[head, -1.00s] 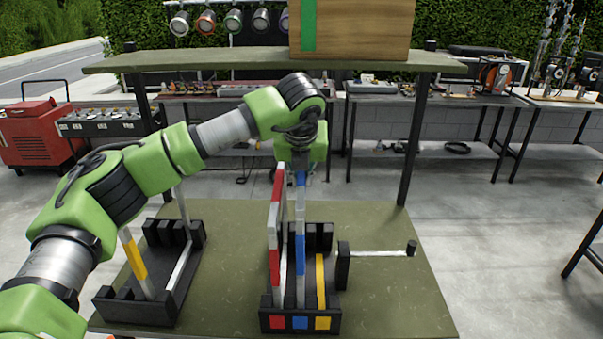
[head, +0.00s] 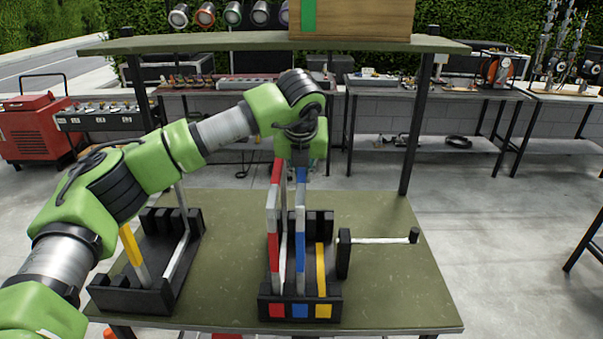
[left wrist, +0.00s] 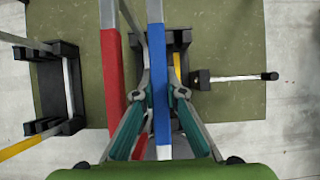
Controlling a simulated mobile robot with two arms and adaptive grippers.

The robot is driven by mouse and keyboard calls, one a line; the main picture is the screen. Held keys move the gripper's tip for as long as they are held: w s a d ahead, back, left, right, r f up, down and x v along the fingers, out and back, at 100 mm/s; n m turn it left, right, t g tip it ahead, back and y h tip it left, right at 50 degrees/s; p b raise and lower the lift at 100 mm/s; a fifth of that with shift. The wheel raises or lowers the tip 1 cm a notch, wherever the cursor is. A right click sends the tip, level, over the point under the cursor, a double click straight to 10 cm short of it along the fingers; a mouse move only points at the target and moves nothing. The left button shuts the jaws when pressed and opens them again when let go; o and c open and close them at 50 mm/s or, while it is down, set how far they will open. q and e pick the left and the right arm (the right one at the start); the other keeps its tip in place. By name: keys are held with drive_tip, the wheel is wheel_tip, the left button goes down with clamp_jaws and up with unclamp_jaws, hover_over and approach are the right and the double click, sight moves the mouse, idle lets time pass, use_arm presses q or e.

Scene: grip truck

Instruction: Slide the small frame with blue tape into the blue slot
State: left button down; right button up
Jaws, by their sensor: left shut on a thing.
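The small frame with blue tape (head: 300,240) stands upright in the black rack (head: 300,285) with red, blue and yellow labels. Its lower end is behind the rack's front wall, in line with the blue label (head: 300,311). I cannot tell whether it rests on the rack's floor. My left gripper (head: 300,170) is above the rack, shut on the upper part of this frame. In the left wrist view, the blue-taped bar (left wrist: 158,90) runs between my left gripper's fingers (left wrist: 162,88). My right gripper is out of view.
A red-taped frame (head: 274,225) stands close on the left in the same rack. A low yellow piece (head: 320,268) is on the right. Another black rack (head: 150,297) with a yellow-taped frame (head: 132,248) stands left. A black stand with a grey bar (head: 385,240) is right.

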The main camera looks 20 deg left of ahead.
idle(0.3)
use_arm(q)
drive_tip(key=c, duration=2.1)
unclamp_jaws()
drive_tip(key=shift+o, duration=0.6)
drive_tip(key=shift+f, duration=0.15)
